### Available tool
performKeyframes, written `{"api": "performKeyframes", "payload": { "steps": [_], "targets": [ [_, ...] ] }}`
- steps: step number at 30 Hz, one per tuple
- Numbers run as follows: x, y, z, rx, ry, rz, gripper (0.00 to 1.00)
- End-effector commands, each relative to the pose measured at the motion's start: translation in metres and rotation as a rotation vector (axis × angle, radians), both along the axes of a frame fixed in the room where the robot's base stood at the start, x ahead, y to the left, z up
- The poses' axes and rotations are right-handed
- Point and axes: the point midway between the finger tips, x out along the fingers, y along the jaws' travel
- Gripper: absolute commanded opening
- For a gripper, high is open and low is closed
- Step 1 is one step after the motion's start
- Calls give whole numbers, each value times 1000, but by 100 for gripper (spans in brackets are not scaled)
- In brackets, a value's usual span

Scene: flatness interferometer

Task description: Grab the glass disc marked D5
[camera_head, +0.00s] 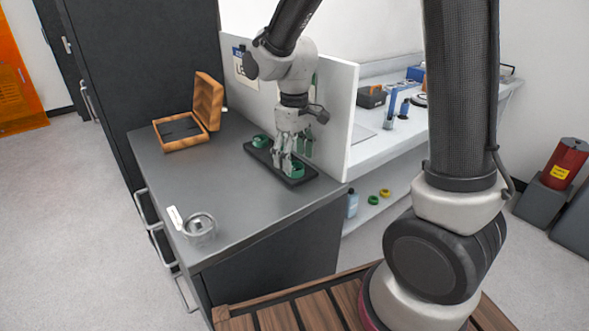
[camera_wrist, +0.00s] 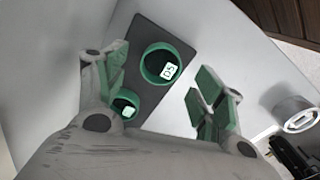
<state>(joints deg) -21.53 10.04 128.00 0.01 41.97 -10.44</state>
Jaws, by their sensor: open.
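The glass disc marked D5 (camera_wrist: 168,70) sits in a green ring-shaped holder (camera_wrist: 146,68) on a dark tray (camera_wrist: 152,34). In the head view, the near green holder (camera_head: 297,171) is partly behind my fingers, and I cannot read a mark there. A second green holder (camera_wrist: 122,109) with a smaller-looking white label stands on the same tray; it also shows at the tray's far end in the head view (camera_head: 260,141). My gripper (camera_head: 288,165) is open above the tray. In the wrist view its green-padded fingers (camera_wrist: 158,95) stand apart on either side of the D5 holder, with nothing between them gripped.
An open wooden case (camera_head: 185,146) stands at the back left of the grey bench (camera_head: 235,195). A clear round container (camera_head: 199,228) stands near the front edge. A white partition (camera_head: 335,110) rises close behind the tray. The bench middle is clear.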

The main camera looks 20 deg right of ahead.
Motion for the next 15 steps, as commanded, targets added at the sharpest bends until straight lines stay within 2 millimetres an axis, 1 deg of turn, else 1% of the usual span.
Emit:
{"api": "performKeyframes", "payload": {
  "steps": [1, 3, 5, 12, 13, 15],
  "targets": [
    [-1, -1, -8, -1, 3, 0, 69],
    [-1, 0, -17, -2, 3, 0, 69],
    [-1, 0, -22, -1, 2, 0, 69],
    [0, 0, -25, 1, -1, 0, 69],
    [0, 0, -25, 1, -1, 0, 67],
    [0, 0, -25, 0, 0, 0, 54]
  ]
}}
